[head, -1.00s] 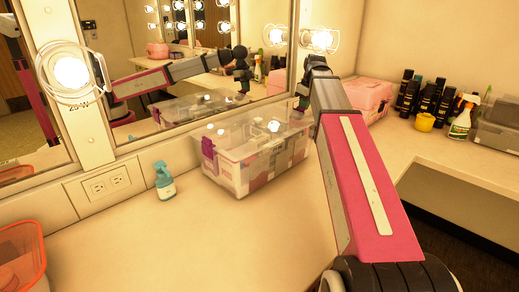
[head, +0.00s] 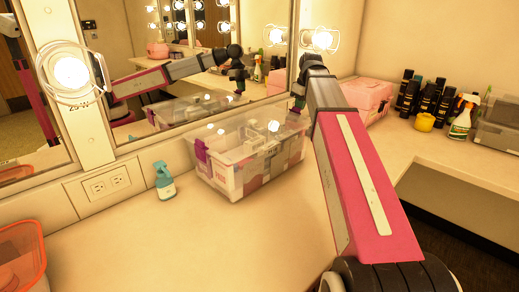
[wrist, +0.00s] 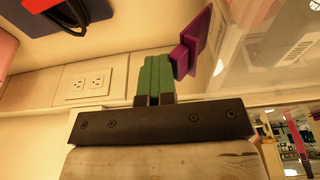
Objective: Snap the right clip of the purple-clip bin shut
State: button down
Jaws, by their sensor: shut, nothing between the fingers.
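The clear purple-clip bin (head: 232,178) stands on the counter below the mirror, with pale contents showing through its wall. Its left purple clip (head: 201,151) shows at its left end. In the wrist view a purple clip (wrist: 191,45) stands out at an angle beside the clear bin wall (wrist: 255,65). My gripper (wrist: 155,78) is shut and empty, its green fingertips together. They are right beside this clip, at its lower left, touching or almost touching. In the head view my gripper (head: 299,103) is at the bin's right end, and my arm partly hides that end.
A teal spray bottle (head: 165,181) stands left of the bin. An orange basket (head: 22,262) is at the lower left. A pink case (head: 367,97) and several dark bottles (head: 425,96) stand at the back right. The counter in front of the bin is clear.

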aim_at(294, 110)
jog(key=shift+s+a+r, duration=0.15)
jog(key=shift+s+a, duration=0.35)
jog(key=shift+s, duration=0.05)
jog(key=shift+s+a+r, duration=0.15)
jog(key=shift+s+a, duration=0.35)
jog(key=shift+r, duration=0.15)
jog(key=shift+w+d+r, duration=0.15)
jog(key=shift+w+r, duration=0.05)
jog(key=shift+r, duration=1.15)
jog(key=shift+w+d+r, duration=0.15)
jog(key=shift+r, duration=1.3)
